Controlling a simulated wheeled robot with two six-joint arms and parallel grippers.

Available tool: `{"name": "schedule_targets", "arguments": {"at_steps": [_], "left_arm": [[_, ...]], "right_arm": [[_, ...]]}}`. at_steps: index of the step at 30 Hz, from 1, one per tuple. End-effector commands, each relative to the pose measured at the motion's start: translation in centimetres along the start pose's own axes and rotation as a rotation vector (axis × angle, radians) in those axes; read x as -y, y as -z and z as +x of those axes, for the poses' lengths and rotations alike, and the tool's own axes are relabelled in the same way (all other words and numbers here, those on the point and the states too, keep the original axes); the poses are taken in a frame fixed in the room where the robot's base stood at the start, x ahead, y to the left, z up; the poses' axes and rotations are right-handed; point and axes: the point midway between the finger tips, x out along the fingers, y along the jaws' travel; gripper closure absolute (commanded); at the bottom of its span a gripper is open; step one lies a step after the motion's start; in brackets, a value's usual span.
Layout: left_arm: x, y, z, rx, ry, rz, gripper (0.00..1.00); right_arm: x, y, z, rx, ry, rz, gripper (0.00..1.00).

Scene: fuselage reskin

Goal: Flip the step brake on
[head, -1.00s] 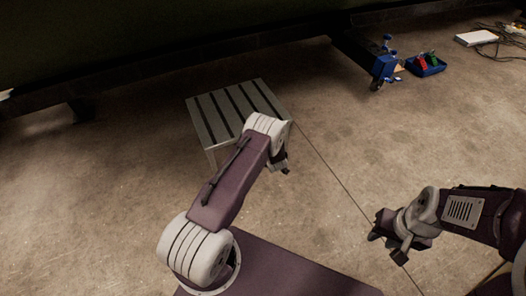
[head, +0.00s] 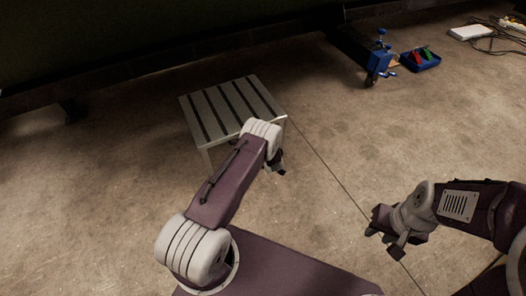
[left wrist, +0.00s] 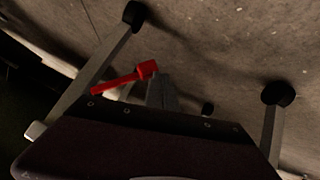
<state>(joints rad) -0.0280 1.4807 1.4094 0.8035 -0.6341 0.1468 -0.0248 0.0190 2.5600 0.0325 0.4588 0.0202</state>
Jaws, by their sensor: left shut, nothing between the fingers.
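The step (head: 232,108), a low grey stool with a slatted top, stands on the concrete floor ahead of me. In the left wrist view, a red lever (left wrist: 125,79) shows among its legs, lying slanted with its thick end toward the right; one leg with a black foot (left wrist: 133,14) is beyond it. The lever is not visible in the head view. My left gripper (head: 279,167) is at the step's near right corner in the picture, partly hidden by its own wrist, shut and empty. My right gripper (head: 383,238) is open and empty, away from the step.
A blue stand (head: 379,62) and a blue tray (head: 420,61) with red and green items are on the floor at back right. A white box (head: 470,32) and cables lie farther right. Open floor lies between the step and these.

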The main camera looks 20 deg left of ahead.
Motion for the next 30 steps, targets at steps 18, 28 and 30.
{"name": "schedule_targets", "arguments": {"at_steps": [18,28,30], "left_arm": [[-0.3,0.6,-5.4,0.003,0.000,0.004,1.00],[-0.1,0.1,-9.1,0.000,-0.001,0.000,1.00],[0.0,0.1,-9.2,0.000,-0.001,0.000,1.00]], "right_arm": [[0.1,0.5,-4.8,0.000,0.000,0.000,0.68],[0.1,0.7,-7.1,0.000,0.000,0.000,0.68],[0.1,0.7,-7.1,0.000,0.000,0.000,0.68]]}}
